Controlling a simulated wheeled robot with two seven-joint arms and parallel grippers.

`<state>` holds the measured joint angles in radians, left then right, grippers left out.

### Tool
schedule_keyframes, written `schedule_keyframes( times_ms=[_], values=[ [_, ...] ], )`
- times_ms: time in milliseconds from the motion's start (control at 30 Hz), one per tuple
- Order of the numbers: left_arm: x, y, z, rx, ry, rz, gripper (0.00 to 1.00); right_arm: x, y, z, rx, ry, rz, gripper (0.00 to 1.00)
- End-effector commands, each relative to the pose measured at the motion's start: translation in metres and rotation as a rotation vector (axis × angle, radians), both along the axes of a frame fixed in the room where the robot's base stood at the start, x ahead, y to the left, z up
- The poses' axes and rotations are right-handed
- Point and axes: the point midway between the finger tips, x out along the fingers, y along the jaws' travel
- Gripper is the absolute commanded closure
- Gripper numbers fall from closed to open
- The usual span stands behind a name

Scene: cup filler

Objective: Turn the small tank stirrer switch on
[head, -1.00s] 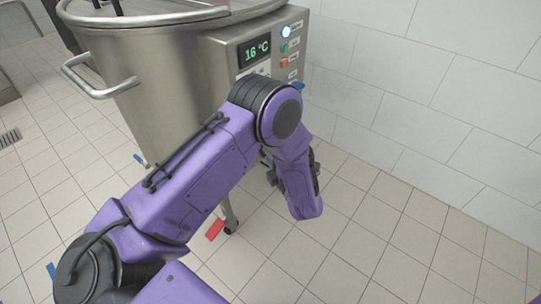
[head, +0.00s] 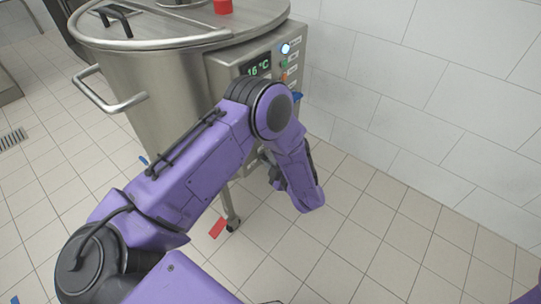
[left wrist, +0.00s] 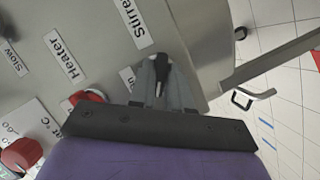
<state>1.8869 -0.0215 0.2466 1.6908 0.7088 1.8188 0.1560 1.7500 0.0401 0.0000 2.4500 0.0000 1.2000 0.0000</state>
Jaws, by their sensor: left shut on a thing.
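The small steel tank (head: 165,90) stands at the upper left in the head view, with its control panel (head: 237,62) facing my left arm. In the left wrist view, the panel carries a "Stirrer" label (left wrist: 129,20). The stirrer switch (left wrist: 159,62), a small dark lever, is in line below that label. My left gripper (left wrist: 160,78) is shut on this switch, its grey fingers on both sides of it. In the head view my left gripper (head: 272,168) is mostly hidden behind my own wrist. My right gripper is out of view.
A "Heater" label (left wrist: 61,56) and a red knob (left wrist: 20,155) are close by on the panel. The display (head: 257,69) reads 16 °C, and a white-blue light (head: 285,48) is lit. A tiled wall (head: 400,90) bounds the right side. The floor in front is clear.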

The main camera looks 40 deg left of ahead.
Motion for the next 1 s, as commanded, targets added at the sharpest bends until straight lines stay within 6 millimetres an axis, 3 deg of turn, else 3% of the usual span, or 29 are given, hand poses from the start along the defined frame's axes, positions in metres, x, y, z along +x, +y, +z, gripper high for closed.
schedule_keyframes(
  times_ms=[33,400,1000],
  values=[
    [0.0,-0.001,0.005,0.002,0.043,-0.001,1.0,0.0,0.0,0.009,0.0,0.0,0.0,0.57],
    [0.003,-0.001,0.005,0.029,0.391,-0.001,1.0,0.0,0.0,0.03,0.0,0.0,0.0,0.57],
    [0.006,-0.001,0.003,0.067,0.856,-0.004,1.0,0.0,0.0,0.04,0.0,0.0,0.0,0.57]
  ],
)
